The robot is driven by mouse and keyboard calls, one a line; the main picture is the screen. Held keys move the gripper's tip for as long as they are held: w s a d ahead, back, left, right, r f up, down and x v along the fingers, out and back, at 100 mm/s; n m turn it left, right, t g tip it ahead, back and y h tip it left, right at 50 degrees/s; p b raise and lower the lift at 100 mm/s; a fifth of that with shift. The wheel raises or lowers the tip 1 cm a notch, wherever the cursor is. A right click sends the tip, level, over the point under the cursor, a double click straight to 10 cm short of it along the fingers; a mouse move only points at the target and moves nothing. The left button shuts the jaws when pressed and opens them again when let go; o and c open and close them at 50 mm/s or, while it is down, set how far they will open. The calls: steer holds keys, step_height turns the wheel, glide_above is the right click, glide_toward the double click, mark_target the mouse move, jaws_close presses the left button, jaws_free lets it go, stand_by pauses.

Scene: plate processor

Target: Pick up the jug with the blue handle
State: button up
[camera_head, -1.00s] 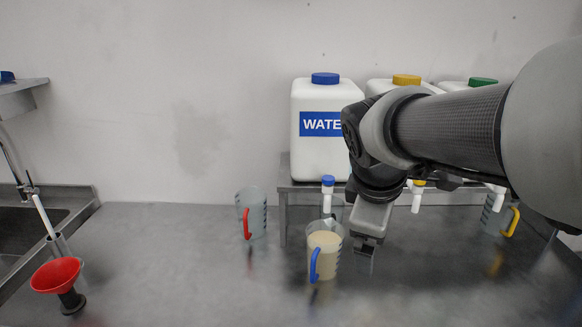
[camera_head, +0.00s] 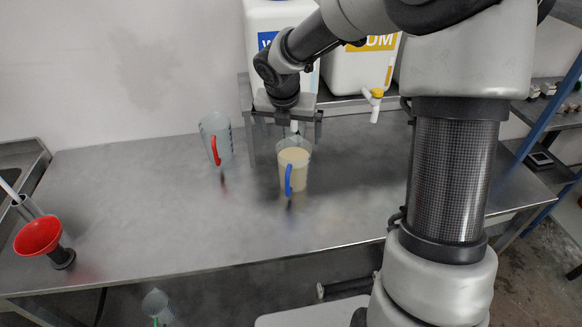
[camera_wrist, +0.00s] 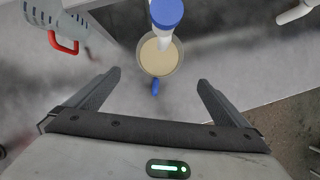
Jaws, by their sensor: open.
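The jug with the blue handle (camera_head: 294,166) stands upright on the steel table and holds a beige liquid. Its blue handle faces the front of the table. In the wrist view the jug (camera_wrist: 160,62) is seen from above, with a blue-capped white tap (camera_wrist: 166,14) over its far rim. My gripper (camera_head: 287,130) is open and empty, above and close to the jug in the head view. In the wrist view its two fingers (camera_wrist: 158,82) are spread wide, with the blue handle between and a little beyond their tips.
A clear jug with a red handle (camera_head: 216,140) stands left of the blue-handled jug. Behind are large white containers (camera_head: 357,66) with taps on a raised shelf. A red funnel (camera_head: 38,237) stands at far left. The front of the table is clear.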

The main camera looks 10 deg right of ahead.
glide_above(292, 172)
step_height(292, 172, down, 6)
steer(key=w+a+x, duration=0.1)
steer(key=x, duration=0.5)
steer(key=shift+d+b, duration=0.3)
steer(key=shift+d, duration=0.15)
steer(key=c, duration=1.8)
steer(key=shift+w+r, duration=0.1)
steer(key=shift+w, duration=0.05)
steer(key=c, duration=0.3)
steer(key=shift+r, duration=0.15)
